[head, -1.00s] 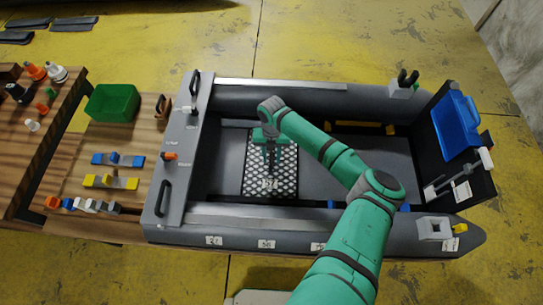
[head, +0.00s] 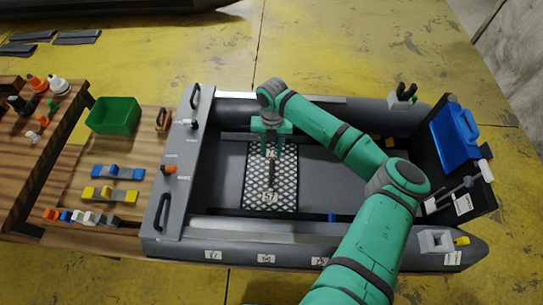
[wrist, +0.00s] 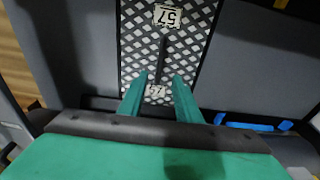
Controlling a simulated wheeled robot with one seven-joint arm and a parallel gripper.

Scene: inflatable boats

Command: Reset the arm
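My green arm reaches over the grey inflatable boat (head: 300,235) from the front right. My gripper (head: 273,155) hangs above the black-and-white patterned floor panel (head: 284,190) inside the boat. In the wrist view my gripper (wrist: 158,78) has its two green fingers spread apart with nothing between them. The patterned panel (wrist: 190,50) lies beneath and beyond the fingers there, with a dark bar and number tags on it. My gripper appears clear of the panel, but the exact height cannot be told.
A wooden bench (head: 75,170) at left holds a green bin (head: 113,117) and several small coloured parts. A blue case (head: 455,135) is at the boat's right end. The boat's raised side tubes border the arm. Yellow floor (head: 345,45) behind is open.

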